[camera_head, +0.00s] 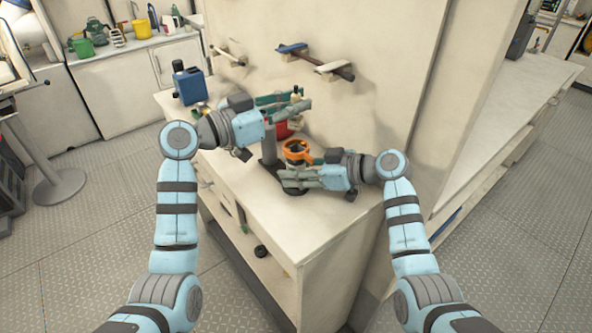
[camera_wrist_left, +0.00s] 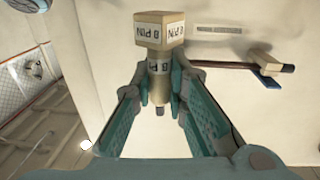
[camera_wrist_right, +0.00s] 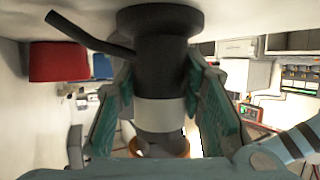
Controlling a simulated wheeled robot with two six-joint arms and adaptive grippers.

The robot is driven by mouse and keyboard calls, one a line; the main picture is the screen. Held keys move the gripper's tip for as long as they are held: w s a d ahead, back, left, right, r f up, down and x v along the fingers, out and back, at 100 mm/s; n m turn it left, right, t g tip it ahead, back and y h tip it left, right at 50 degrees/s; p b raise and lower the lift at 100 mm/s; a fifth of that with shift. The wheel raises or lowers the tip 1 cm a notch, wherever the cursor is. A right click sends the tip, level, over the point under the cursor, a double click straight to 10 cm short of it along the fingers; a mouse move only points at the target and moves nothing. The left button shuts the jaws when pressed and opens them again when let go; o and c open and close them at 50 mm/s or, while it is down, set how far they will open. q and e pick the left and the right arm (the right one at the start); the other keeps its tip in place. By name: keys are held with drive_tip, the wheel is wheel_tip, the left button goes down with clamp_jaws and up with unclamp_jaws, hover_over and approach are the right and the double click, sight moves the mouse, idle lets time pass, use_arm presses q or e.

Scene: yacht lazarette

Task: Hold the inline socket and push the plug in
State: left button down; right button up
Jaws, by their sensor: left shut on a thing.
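The inline socket (camera_head: 297,165) stands upright on the counter: a dark cylinder with a pale band, an orange ring on top and a dark round base. The right wrist view shows its dark body and pale band (camera_wrist_right: 160,115) upside down. My right gripper (camera_wrist_right: 162,75) has a finger on each side of it; whether they press on it is unclear. The beige plug, labelled 8 PIN (camera_wrist_left: 158,32), is between the fingers of my left gripper (camera_wrist_left: 158,75), shut on it. In the head view my left gripper (camera_head: 303,103) holds it above and behind the socket, apart from it.
A dark post (camera_head: 268,148) stands left of the socket. A red container (camera_wrist_right: 58,62) is behind. A blue box (camera_head: 189,83) stands at the counter's back left. The counter's front (camera_head: 300,235) is clear.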

drive_tip(key=o, duration=0.4)
